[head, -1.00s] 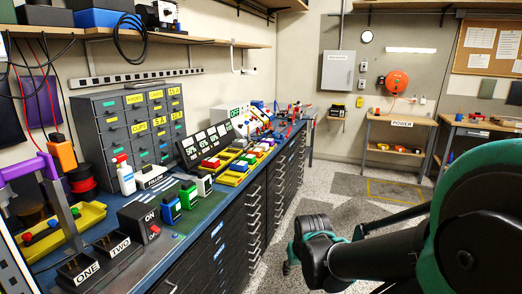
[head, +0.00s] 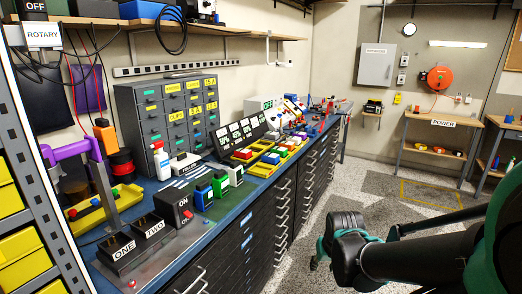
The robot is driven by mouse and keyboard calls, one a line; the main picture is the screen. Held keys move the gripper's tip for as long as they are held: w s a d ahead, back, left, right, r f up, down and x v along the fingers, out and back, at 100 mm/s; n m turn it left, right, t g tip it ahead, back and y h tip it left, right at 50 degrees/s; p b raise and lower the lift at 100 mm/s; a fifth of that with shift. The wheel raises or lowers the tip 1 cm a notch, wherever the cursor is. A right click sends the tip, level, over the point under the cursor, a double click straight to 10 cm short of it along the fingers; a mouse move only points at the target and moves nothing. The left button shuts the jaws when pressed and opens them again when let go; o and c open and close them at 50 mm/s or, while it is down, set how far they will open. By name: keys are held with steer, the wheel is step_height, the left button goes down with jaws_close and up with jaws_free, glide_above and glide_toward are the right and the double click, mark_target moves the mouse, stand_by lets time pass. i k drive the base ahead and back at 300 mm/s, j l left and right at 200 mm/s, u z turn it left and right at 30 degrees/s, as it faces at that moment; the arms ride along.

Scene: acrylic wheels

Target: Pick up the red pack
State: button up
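On the long blue-topped workbench (head: 202,226), a small red block (head: 243,154) sits in a yellow tray in front of a dark angled panel. It may be the red pack, but it is too small to be sure. A blue pack, a green pack (head: 220,184) and a white-topped pack (head: 236,174) stand in a row nearer to me. My arm reaches in from the lower right, over the floor and clear of the bench. Its far end is dark and teal. I cannot make out gripper fingers there, and nothing held shows.
A black switch box (head: 174,208) and a base marked ONE and TWO (head: 134,246) stand at the bench's near end. A rack with yellow bins (head: 22,256) is close on the left. Drawers with handles line the bench front. Open floor (head: 385,206) lies to the right.

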mark_target(243, 153)
steer(key=u, duration=0.5)
steer(key=i+l+u, duration=0.15)
steer(key=l+u, duration=0.15)
steer(key=i+l+u, duration=0.1)
steer(key=l+u, duration=0.25)
steer(key=i+l+u, duration=0.1)
steer(key=l+u, duration=0.2)
